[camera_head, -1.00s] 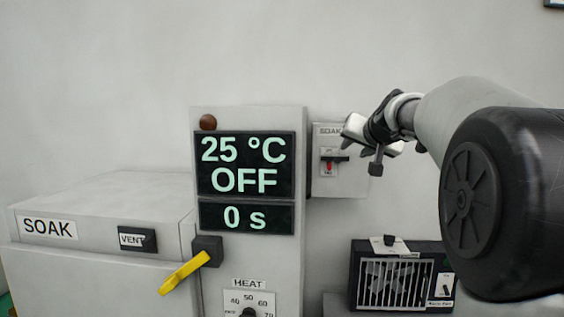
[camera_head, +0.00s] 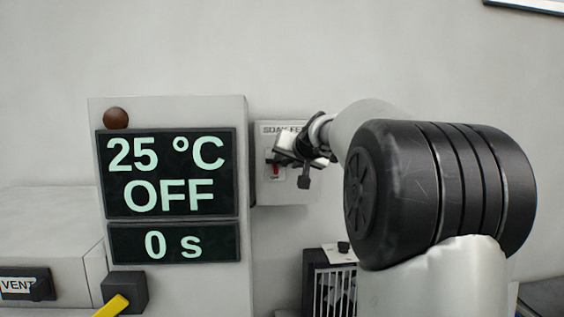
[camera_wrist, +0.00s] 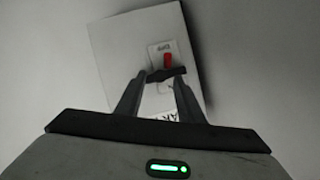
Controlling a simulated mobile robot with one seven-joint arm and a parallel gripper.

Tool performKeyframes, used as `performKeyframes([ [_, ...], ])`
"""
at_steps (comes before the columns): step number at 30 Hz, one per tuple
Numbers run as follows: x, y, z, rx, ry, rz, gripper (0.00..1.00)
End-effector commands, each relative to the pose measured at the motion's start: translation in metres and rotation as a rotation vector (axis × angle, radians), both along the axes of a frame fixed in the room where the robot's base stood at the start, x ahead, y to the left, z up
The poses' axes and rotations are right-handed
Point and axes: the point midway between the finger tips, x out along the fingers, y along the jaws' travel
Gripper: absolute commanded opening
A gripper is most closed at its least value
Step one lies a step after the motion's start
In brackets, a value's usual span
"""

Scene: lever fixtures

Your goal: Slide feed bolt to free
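The pale wall box lettered SOAK FEED (camera_head: 268,190) hangs on the wall right of the display cabinet. In the wrist view it is the tilted box (camera_wrist: 115,45), with a white plate (camera_wrist: 155,53), a red mark (camera_wrist: 167,61) and a dark crosswise bolt handle (camera_wrist: 166,74). The red mark also shows in the head view (camera_head: 276,169). My gripper (camera_head: 284,152) is in front of the box, covering part of it. In the wrist view my gripper (camera_wrist: 159,80) has its fingers apart, tips close to the handle. Contact cannot be told.
The display cabinet (camera_head: 240,230) reads 25 °C, OFF and 0 s, with a yellow lever (camera_head: 112,306) below. A black grilled unit (camera_head: 331,285) stands below the wall box, partly behind my arm. The wall above is bare.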

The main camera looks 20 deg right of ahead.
Motion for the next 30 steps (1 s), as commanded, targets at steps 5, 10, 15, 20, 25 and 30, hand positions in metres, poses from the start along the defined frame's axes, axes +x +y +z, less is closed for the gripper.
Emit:
performKeyframes([
  [5,0.001,-0.001,-0.003,0.0,-0.001,-0.002,0.35],
  [10,0.001,-0.001,-0.003,0.0,-0.001,-0.002,0.35],
  [15,0.001,-0.001,-0.003,0.0,0.0,-0.001,0.18],
  [20,0.001,-0.001,-0.003,0.0,0.0,-0.001,0.0],
  [25,0.001,-0.003,-0.004,-0.001,0.0,-0.001,0.0],
  [30,-0.006,-0.03,-0.011,-0.002,-0.003,-0.008,0.0],
])
